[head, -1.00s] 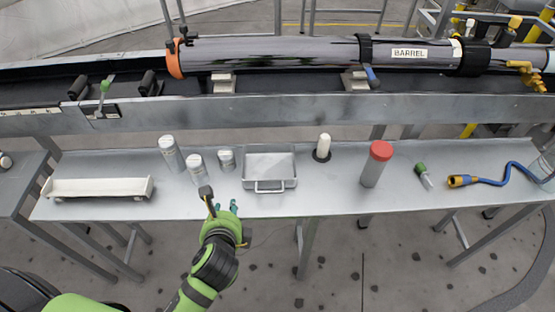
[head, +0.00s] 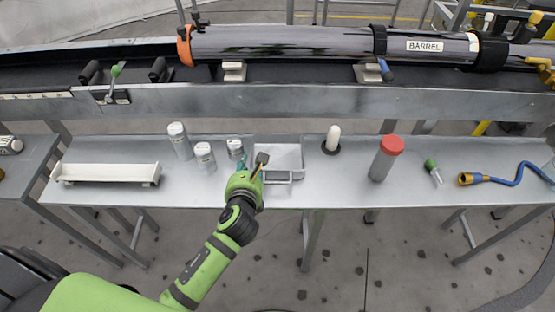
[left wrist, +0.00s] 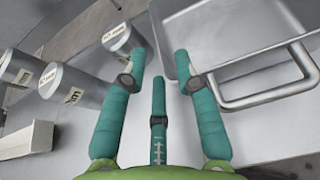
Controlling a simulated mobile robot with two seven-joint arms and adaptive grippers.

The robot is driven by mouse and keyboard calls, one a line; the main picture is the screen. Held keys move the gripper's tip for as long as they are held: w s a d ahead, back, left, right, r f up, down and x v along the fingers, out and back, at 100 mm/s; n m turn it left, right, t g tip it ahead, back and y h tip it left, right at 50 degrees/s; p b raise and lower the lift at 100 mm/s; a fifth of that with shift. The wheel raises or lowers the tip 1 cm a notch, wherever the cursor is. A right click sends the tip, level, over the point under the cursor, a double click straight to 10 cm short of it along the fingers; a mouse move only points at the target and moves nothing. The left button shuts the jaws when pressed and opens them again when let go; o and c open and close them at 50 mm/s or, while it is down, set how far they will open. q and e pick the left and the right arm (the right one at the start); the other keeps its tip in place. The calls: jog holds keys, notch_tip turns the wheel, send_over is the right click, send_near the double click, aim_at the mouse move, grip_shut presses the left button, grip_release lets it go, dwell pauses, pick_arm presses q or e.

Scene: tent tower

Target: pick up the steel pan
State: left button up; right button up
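The steel pan (head: 289,157) is a shallow rectangular tray with a loop handle at its front, on the middle of the metal table. In the left wrist view the pan (left wrist: 215,30) fills the upper right, with its handle (left wrist: 262,98) toward me. My left gripper (head: 252,163) is over the table at the pan's left front edge. In the left wrist view its teal fingers (left wrist: 160,68) are spread with nothing between them, just left of the handle. The gripper hides the pan's left side in the head view. My right gripper is not in view.
Several grey labelled cylinders (head: 180,141) stand left of the pan, close to the gripper. A white tray (head: 108,173) lies farther left. A white peg (head: 332,138) and a red-capped cylinder (head: 386,160) stand to the right. The long barrel (head: 280,42) lies behind the table.

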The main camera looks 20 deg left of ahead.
aim_at(251, 155)
pick_arm(q)
jog(key=x, duration=0.5)
jog(key=shift+w+r, duration=0.2)
jog(key=shift+w, duration=0.1)
jog(key=shift+r, duration=0.1)
grip_shut()
